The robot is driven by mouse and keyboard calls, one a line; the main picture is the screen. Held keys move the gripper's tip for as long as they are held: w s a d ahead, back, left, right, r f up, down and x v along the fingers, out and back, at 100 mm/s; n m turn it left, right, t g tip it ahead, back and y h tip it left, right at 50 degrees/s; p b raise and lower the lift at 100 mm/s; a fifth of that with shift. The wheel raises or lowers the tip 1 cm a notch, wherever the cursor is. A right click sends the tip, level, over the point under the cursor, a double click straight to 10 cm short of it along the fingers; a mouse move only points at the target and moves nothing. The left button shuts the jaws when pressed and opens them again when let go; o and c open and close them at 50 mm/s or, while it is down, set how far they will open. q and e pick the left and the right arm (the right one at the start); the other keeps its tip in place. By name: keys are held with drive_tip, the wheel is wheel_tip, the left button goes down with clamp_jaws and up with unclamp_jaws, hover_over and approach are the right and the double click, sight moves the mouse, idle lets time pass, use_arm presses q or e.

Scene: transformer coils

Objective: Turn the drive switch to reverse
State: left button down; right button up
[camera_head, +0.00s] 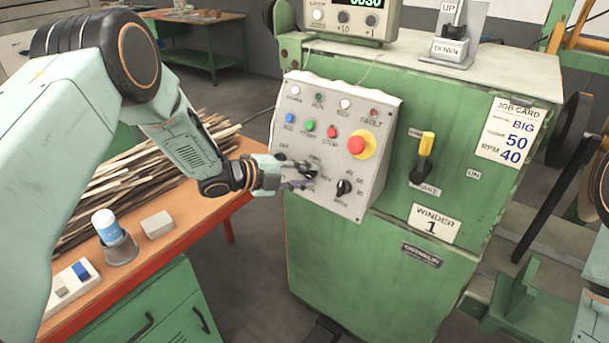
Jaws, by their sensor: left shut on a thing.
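The drive switch (311,173) is a dark knob low on the left of the grey control panel (348,199). Lettering around it includes what reads as "OFF" at upper left and "REV" at right. My left gripper (303,176) reaches in from the left and is shut on this knob. Its fingers hide most of the knob, so I cannot tell exactly which way its pointer faces. My right gripper is not in view.
Right of the switch is another black knob (344,188). Above are a red emergency button (356,145) and several coloured buttons and lamps. A yellow-handled lever (425,144) stands on the green winder cabinet (390,252). An orange-topped bench (181,237) lies at left.

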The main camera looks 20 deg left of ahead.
use_arm(q)
drive_tip(key=c, duration=1.4)
unclamp_jaws()
drive_tip(key=shift+v, duration=6.15)
drive_tip(key=shift+d, duration=0.1)
